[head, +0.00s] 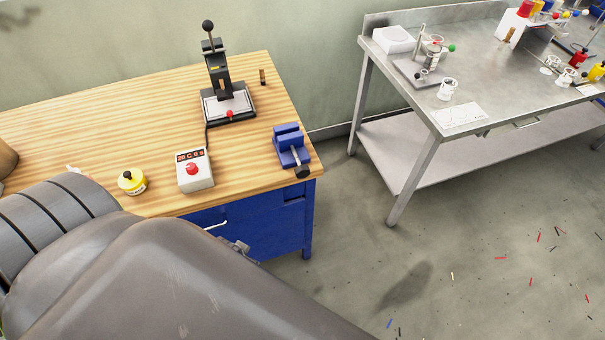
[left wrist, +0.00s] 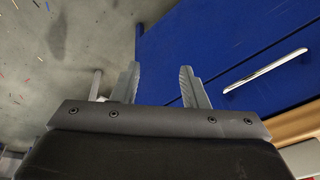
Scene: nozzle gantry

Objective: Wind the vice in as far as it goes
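The blue vice (head: 289,143) stands on the right front corner of the wooden workbench (head: 130,105). Its screw and dark handle (head: 302,172) point toward the front edge; a gap between the jaws is too small to judge. In the left wrist view my left gripper (left wrist: 158,84) has its two fingers apart with nothing between them. It is in front of the blue drawer cabinet (left wrist: 215,45) under the bench, and the vice does not show there. In the head view a large grey arm of mine covers the lower left, and no fingers are clearly made out. My right gripper is not in view.
A black press (head: 228,100), a control box with a red button (head: 194,170) and a yellow pot (head: 132,182) stand on the bench. A drawer handle (left wrist: 266,70) sticks out of the cabinet. A steel table (head: 440,100) stands right; the floor between is mostly clear.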

